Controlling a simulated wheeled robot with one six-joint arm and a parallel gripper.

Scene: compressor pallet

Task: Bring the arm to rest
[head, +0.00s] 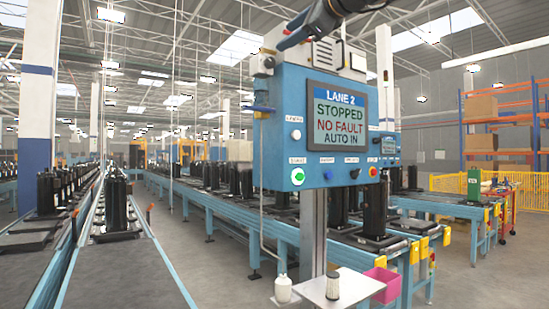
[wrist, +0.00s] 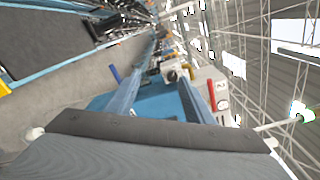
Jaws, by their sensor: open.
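My gripper (head: 292,39) is at the top of the head view, in front of the upper edge of a blue control box (head: 268,105). Its dark arm link comes in from the top edge. In the wrist view the two fingers of my gripper (wrist: 160,88) stand apart with nothing held between them. Blue surface shows behind them. The box's screen (head: 335,118) reads "LANE 2, STOPPED, NO FAULT, AUTO IN". A green button (head: 297,176) glows at the box's lower left.
Conveyors with dark compressors (head: 374,208) run behind and left. Grey floor (head: 190,255) is open between conveyors.

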